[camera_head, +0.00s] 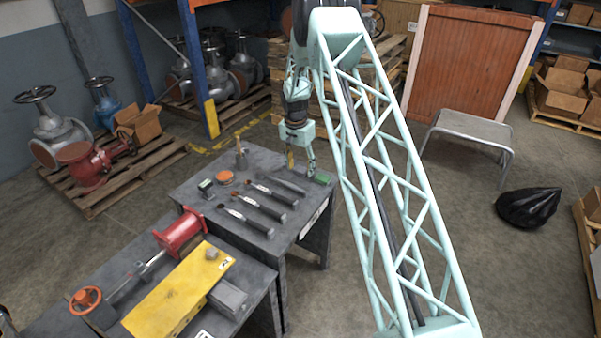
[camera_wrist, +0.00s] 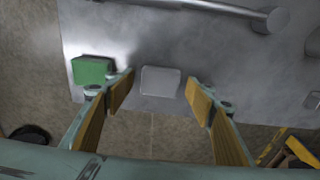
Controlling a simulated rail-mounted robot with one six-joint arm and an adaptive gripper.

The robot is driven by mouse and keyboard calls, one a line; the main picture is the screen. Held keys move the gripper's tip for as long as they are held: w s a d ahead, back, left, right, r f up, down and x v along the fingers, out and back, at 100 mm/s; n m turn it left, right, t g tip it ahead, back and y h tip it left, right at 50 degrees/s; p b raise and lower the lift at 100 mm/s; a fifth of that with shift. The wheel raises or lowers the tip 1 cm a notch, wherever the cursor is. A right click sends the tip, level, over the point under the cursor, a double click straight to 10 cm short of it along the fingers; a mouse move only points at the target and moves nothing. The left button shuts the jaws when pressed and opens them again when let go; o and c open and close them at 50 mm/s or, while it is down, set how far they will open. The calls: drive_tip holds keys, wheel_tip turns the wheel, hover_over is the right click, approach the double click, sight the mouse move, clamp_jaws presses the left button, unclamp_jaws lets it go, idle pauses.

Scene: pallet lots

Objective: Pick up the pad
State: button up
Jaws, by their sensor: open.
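My gripper (camera_head: 301,170) hangs over the far right part of the grey table. In the wrist view my gripper (camera_wrist: 160,84) is open, with a flat light-grey square (camera_wrist: 160,81) showing between the fingertips near the table edge. It looks like a thin pad, though I cannot tell for sure. A small green block (camera_wrist: 92,70) lies just left of the left fingertip; in the head view the green block (camera_head: 322,179) is at the table's right corner. Nothing is held. The grey square is not clear in the head view.
The grey table (camera_head: 183,193) also holds several dark-handled tools (camera_head: 262,205), an orange disc (camera_head: 225,178) and a small dark-green box (camera_head: 206,185). A nearer table bears a yellow block (camera_head: 180,292) and a red valve part (camera_head: 181,233).

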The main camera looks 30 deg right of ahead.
sight(300, 169)
drive_tip(key=shift+c, duration=0.9)
drive_tip(key=c, duration=0.7)
drive_tip(key=shift+r, duration=0.15)
wheel_tip(300, 169, up, 10)
drive_tip(key=p, duration=0.2)
drive_tip(key=shift+o, duration=1.1)
drive_tip(key=shift+c, duration=1.1)
